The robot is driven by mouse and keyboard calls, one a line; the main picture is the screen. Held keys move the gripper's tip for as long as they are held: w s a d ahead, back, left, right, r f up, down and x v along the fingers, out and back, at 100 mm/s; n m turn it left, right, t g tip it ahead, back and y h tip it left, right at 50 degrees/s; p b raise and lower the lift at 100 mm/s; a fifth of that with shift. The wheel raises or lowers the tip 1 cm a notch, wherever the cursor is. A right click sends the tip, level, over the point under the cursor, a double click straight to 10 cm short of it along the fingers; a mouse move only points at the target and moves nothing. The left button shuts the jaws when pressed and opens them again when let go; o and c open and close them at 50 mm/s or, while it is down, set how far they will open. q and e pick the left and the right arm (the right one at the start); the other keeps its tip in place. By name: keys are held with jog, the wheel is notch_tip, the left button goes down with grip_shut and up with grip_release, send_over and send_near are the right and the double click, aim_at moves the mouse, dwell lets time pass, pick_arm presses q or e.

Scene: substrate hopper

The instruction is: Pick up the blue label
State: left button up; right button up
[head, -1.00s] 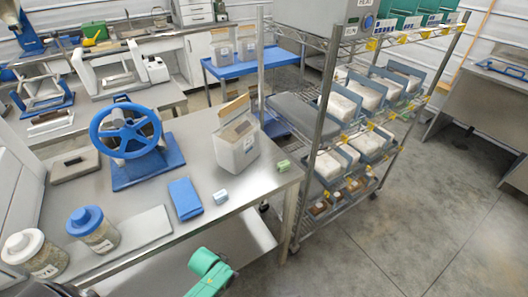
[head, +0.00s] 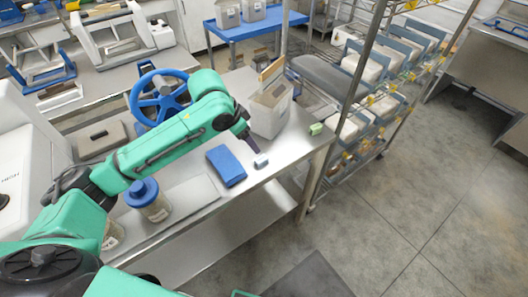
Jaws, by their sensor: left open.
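The blue label (head: 261,161) looks like a small pale block with a bluish tint. It lies on the steel table near its front edge, just right of a blue folded cloth or pad (head: 226,165). My left gripper (head: 254,149) points down right above and slightly behind the label in the picture. It is open with nothing seen in it; its dark fingers are small, and I cannot tell whether they touch the label. A similar small green label (head: 316,129) lies farther right near the table corner. My right gripper is not in view.
A white bin (head: 270,112) stands behind the gripper. A blue handwheel (head: 160,95) is partly hidden by my left arm. A blue-lidded jar (head: 148,200) and a flat pale board (head: 190,193) are at the left. A wire rack (head: 357,95) stands right of the table.

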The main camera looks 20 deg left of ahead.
pick_arm(q)
send_over(260, 159)
jog(key=s+a, duration=0.1)
jog(key=s, duration=0.2)
jog(key=f, duration=0.2)
jog(key=f+p, duration=0.1)
jog(key=f, duration=0.1)
jog(key=shift+w+f, duration=0.2)
jog(key=shift+f, duration=0.2)
jog(key=x, duration=0.2)
jog(key=p+x, duration=0.1)
jog(key=x, duration=0.3)
jog(key=shift+w+a+r, duration=0.1)
jog(key=shift+w+a, duration=0.1)
jog(key=shift+w, duration=0.1)
jog(key=shift+f, duration=0.2)
jog(key=shift+c, duration=0.3)
grip_shut()
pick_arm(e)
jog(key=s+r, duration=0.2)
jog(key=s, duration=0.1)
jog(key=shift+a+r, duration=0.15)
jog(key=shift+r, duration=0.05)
